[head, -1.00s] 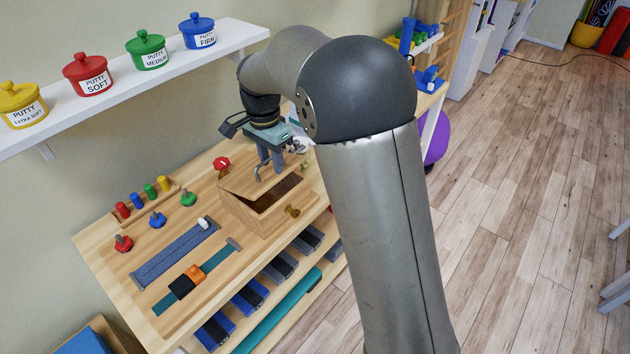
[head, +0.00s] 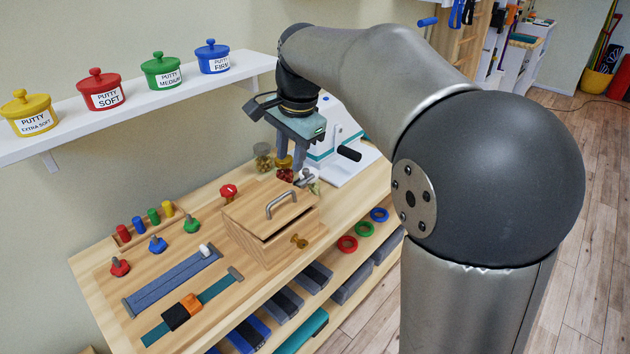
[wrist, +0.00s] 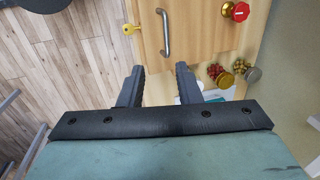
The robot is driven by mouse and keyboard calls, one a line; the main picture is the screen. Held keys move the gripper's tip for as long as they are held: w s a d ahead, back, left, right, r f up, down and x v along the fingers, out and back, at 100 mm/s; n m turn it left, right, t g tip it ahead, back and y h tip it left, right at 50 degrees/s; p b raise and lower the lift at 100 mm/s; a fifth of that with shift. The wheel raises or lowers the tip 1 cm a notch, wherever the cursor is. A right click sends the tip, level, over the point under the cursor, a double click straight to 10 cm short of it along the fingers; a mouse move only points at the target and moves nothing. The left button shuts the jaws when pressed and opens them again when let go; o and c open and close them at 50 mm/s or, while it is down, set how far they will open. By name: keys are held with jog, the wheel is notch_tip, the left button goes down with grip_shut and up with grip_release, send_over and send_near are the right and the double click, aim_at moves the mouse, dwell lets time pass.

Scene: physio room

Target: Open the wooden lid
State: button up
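The wooden lid (head: 250,207) lies on the wooden box (head: 245,243) on the bench. A dark gap shows along its front edge, so it does not look fully flush. Its grey metal handle (head: 282,203) stands up from the top and also shows in the wrist view (wrist: 165,35). A brass key-like piece (head: 299,241) is on the box's front. My gripper (head: 291,163) is above the bench behind and right of the box, apart from the handle. In the wrist view my gripper (wrist: 159,75) has its fingers apart with nothing between them.
Jars (head: 263,158) and a white device with a black crank (head: 348,153) stand close to my gripper. A red knob (head: 228,191) is beside the box. Straps (head: 172,280) lie on the bench at left. Putty pots (head: 103,90) line the wall shelf.

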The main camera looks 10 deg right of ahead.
notch_tip(320, 180, up, 5)
jog(key=s+d+f+n, duration=0.3)
jog(key=s+f, duration=0.3)
jog(key=s, duration=0.2)
jog(key=shift+f+n+g+p, duration=0.25)
jog(key=shift+n+g+p, duration=0.05)
jog(key=shift+n+p, duration=0.1)
jog(key=shift+s+d, duration=0.1)
jog(key=shift+c, duration=0.3)
